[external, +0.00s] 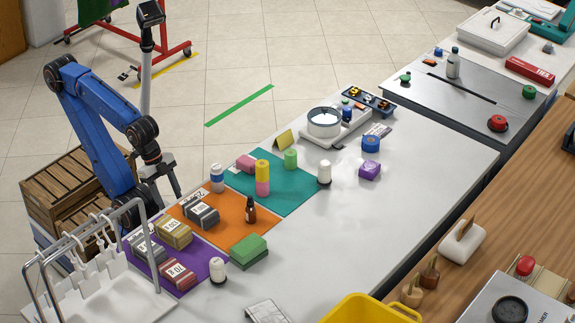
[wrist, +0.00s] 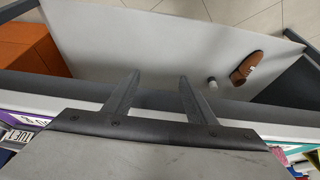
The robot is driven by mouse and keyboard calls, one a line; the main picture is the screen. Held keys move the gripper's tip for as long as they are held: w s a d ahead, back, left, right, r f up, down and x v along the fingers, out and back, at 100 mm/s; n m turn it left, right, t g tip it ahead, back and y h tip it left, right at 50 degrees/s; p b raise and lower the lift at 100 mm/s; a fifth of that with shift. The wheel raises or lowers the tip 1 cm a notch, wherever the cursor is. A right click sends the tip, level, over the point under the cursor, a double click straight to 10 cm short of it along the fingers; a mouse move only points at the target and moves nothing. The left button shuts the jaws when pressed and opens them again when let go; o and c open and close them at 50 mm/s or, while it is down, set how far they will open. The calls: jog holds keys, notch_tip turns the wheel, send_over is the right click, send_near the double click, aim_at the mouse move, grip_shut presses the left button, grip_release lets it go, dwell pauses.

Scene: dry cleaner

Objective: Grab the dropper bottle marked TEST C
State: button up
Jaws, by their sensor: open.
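A small dark brown bottle with a black dropper-like top (external: 250,212) stands upright on the orange mat (external: 240,233) in the external view. Its label is too small to read, so I cannot confirm TEST C. My gripper (external: 177,190) hangs at the counter's left edge, to the left of the bottle and apart from it. In the wrist view my gripper (wrist: 158,77) is open, with nothing between its fingers. The brown bottle cannot be made out in the wrist view.
Grey labelled blocks (external: 203,215) stand between my gripper and the bottle. A green block (external: 248,250) lies near the bottle. A metal rack (external: 90,262) stands at front left. The counter's right side is mostly clear.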

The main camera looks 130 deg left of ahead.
jog(key=shift+c, duration=0.5)
notch_tip(320, 180, up, 31)
jog(key=n+g, duration=0.5)
jog(key=n, duration=1.3)
send_over(251, 211)
jog(key=a, duration=0.1)
jog(key=f, duration=0.1)
jog(key=shift+m, duration=0.3)
jog(key=f, duration=1.4)
jog(key=s+f, duration=0.1)
jog(key=f, duration=0.6)
jog(key=shift+f, duration=0.4)
jog(key=c, duration=1.1)
jog(key=shift+c, duration=0.2)
